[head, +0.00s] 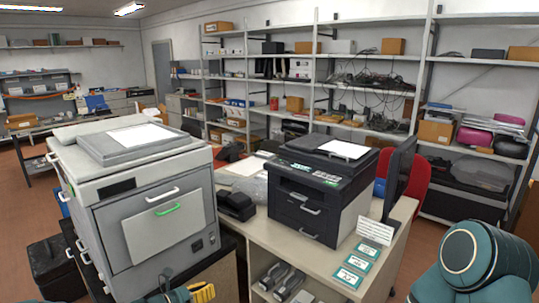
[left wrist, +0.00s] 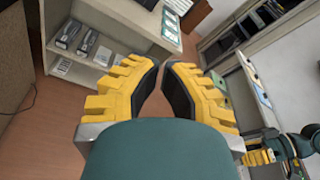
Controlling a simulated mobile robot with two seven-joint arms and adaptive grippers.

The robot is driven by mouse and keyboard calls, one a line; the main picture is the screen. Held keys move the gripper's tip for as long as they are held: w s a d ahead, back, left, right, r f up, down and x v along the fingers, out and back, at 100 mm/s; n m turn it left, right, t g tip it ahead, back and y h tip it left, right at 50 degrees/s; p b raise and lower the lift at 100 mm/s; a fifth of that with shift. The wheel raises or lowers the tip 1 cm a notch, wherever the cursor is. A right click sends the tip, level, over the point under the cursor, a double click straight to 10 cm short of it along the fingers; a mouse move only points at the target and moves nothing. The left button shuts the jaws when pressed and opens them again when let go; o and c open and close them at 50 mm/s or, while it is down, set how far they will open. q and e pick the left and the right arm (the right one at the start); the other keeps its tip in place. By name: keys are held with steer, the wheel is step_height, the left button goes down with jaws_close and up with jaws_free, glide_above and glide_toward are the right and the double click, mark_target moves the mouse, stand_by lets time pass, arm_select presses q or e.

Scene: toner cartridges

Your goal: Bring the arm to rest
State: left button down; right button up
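My left gripper (left wrist: 162,66) points down toward the floor in the left wrist view. Its yellow fingers with black pads stand apart with nothing between them, and only brown floor shows in the gap. In the head view only a bit of its yellow finger (head: 203,292) shows at the bottom edge, left of the desk's open shelf. Another yellow gripper, my right one (left wrist: 260,157), shows small at the lower right of the left wrist view; its opening cannot be made out. My right arm (head: 478,262) is folded at the lower right of the head view.
A grey printer (head: 150,215) stands left, a black-and-white printer (head: 318,190) on the desk (head: 262,236). Toner cartridges (left wrist: 88,42) lie on the desk's lower shelf, close to the left fingers. Green-edged cards (head: 350,277) lie on the desk top. Floor below the gripper is clear.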

arm_select(q)
steer(key=s+d+f+m+g+y+b, duration=0.1)
steer(key=s+d+f+m+g+y, duration=0.1)
steer(key=s+d+f+m+g, duration=0.4)
steer(key=s+d+f+m+g+y+b, duration=0.1)
steer(key=s+d+f+m+g+b, duration=0.2)
steer(key=s+f+m, duration=0.65)
steer(key=s+f+m+y+b, duration=0.1)
steer(key=s+f+m+y, duration=0.1)
steer(key=s+m, duration=0.4)
steer(key=s+f+m+y+b, duration=0.1)
steer(key=s+m+y, duration=0.1)
steer(key=s+m, duration=0.4)
steer(key=shift+a+f+m+y, duration=0.3)
steer(key=shift+a+f+m, duration=0.05)
steer(key=shift+m, duration=0.9)
